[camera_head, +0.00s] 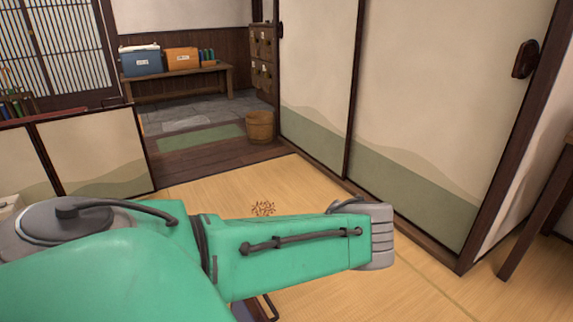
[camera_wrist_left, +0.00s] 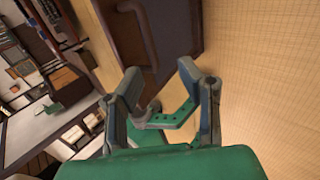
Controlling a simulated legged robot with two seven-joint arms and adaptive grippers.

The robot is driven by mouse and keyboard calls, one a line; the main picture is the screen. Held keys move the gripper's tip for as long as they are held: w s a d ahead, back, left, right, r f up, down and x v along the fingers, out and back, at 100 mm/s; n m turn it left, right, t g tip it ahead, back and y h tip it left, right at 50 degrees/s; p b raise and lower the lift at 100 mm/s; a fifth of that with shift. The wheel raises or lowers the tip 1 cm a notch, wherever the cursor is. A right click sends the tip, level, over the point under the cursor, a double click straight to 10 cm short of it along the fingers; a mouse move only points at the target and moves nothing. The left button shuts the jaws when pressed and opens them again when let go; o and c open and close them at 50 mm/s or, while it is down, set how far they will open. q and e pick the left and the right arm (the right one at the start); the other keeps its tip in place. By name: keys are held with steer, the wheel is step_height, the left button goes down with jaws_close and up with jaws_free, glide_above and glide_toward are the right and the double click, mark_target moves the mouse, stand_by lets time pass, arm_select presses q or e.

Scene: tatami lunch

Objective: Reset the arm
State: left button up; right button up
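My left arm (camera_head: 290,248), green with a grey end joint, reaches in from the left across the lower part of the head view. Its gripper cannot be made out there. In the left wrist view my left gripper (camera_wrist_left: 157,74) shows two grey fingers with a clear gap between their tips. I see nothing held between them. A green linkage with small holes shows behind the fingers. My right gripper is not in either view.
Tatami floor (camera_head: 420,290) lies beyond the arm. Sliding panels (camera_head: 420,110) stand behind it. A wooden bucket (camera_head: 260,126) stands by the entry. A bench (camera_head: 180,84) at the back holds a blue box (camera_head: 140,61) and an orange box (camera_head: 182,59).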

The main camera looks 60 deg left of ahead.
arm_select(q)
steer(key=shift+w+r, duration=0.45)
steer(key=shift+r, duration=0.05)
